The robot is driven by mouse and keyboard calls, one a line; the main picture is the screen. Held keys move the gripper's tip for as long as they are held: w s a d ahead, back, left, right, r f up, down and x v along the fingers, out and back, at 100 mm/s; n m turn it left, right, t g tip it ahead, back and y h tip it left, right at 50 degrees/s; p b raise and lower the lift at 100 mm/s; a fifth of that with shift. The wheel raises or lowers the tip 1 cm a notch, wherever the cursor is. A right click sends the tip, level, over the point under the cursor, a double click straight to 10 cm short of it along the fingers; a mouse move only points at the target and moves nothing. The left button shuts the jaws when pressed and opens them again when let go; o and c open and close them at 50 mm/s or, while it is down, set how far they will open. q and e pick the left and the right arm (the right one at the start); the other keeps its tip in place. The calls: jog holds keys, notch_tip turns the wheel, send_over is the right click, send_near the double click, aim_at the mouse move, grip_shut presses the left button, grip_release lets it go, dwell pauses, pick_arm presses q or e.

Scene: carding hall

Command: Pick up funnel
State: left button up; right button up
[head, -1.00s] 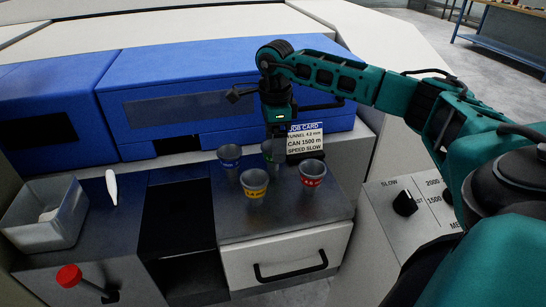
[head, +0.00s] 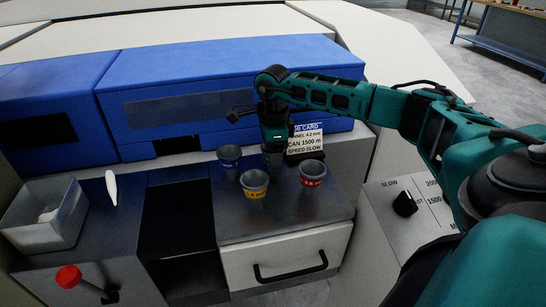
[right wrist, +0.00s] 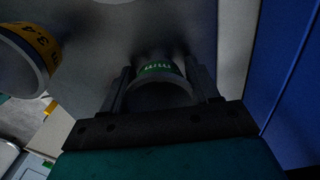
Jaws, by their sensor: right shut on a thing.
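My right gripper (head: 272,158) points down at the metal worktop, in the back of a group of funnels. In the right wrist view its two fingers stand on either side of a grey funnel with a green band (right wrist: 160,72), and it is shut on it. In the head view the gripper mostly hides this funnel. A blue-banded funnel (head: 229,156) stands to its left, a yellow-banded funnel (head: 254,184) in front, and a red-banded funnel (head: 313,174) to the right. The yellow-banded funnel also shows in the right wrist view (right wrist: 28,45). My left gripper is out of view.
The blue machine cover (head: 220,85) rises at the back. A grey bin (head: 42,232), a white tool (head: 111,188) and a red-knobbed lever (head: 70,277) are at left. A dark recess (head: 178,218) opens beside the worktop.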

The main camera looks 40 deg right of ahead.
jog(key=c, duration=0.5)
jog(key=shift+o, duration=0.2)
jog(key=shift+r, duration=0.1)
